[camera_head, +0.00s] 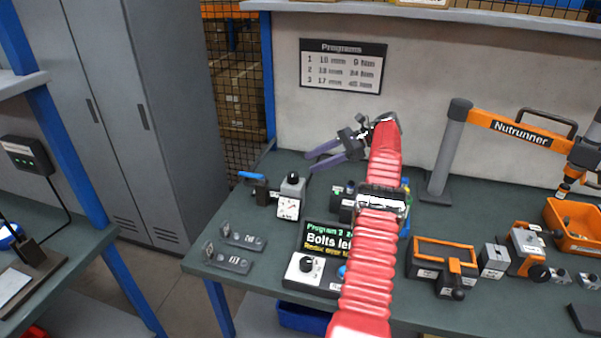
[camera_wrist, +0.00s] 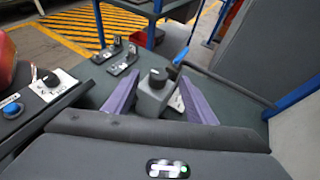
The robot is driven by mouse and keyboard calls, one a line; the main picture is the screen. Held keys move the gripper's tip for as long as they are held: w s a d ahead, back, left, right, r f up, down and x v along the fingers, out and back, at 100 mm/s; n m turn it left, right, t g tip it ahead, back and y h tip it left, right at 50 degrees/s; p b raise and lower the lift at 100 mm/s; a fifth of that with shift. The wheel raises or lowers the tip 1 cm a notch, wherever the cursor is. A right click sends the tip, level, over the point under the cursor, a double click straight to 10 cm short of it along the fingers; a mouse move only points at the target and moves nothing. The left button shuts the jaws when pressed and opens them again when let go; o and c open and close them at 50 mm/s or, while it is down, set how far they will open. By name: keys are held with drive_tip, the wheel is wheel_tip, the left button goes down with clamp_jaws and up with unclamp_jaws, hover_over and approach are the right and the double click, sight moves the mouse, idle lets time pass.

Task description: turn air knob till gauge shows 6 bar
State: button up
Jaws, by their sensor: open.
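The air regulator is a small grey block with a black air knob (camera_head: 292,178) on top, at the back left of the bench. Its white gauge (camera_head: 288,208) faces front; the reading is too small to tell. In the wrist view the knob (camera_wrist: 157,76) lies between and beyond the fingers, and the gauge is mostly hidden. A blue-handled valve (camera_head: 250,177) adjoins the regulator on its left. My gripper (camera_head: 311,163) has two purple fingers, open and empty, pointing left towards the knob from its right. I see no contact with the knob.
A display box with a black dial (camera_head: 306,264) stands in front of the regulator. Two small labelled plates (camera_head: 238,248) lie at the left bench edge. An orange-framed holder (camera_head: 443,252) and a nutrunner arm (camera_head: 518,132) stand to the right. A programme sign (camera_head: 342,66) hangs behind.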

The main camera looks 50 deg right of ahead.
drive_tip(key=shift+s+a+r+m+t+h, duration=1.35)
drive_tip(key=shift+s+r+m+t, duration=1.05)
drive_tip(key=shift+r, duration=3)
wheel_tip(320, 180, down, 6)
drive_tip(key=s+a+r+m+t+h, duration=0.1)
drive_tip(key=s+a+m+h, duration=0.1)
drive_tip(key=m+h, duration=0.15)
drive_tip(key=h, duration=0.2)
approach(296, 175)
drive_tip(key=s+r, duration=0.1)
drive_tip(key=s, duration=0.1)
drive_tip(key=shift+d+r+m+g, duration=0.2)
drive_tip(key=shift+m+g, duration=0.1)
drive_tip(key=shift+m, duration=0.05)
drive_tip(key=shift+w, duration=0.1)
drive_tip(key=x, duration=1.3)
drive_tip(key=shift+w+f, duration=0.15)
drive_tip(key=shift+w, duration=0.2)
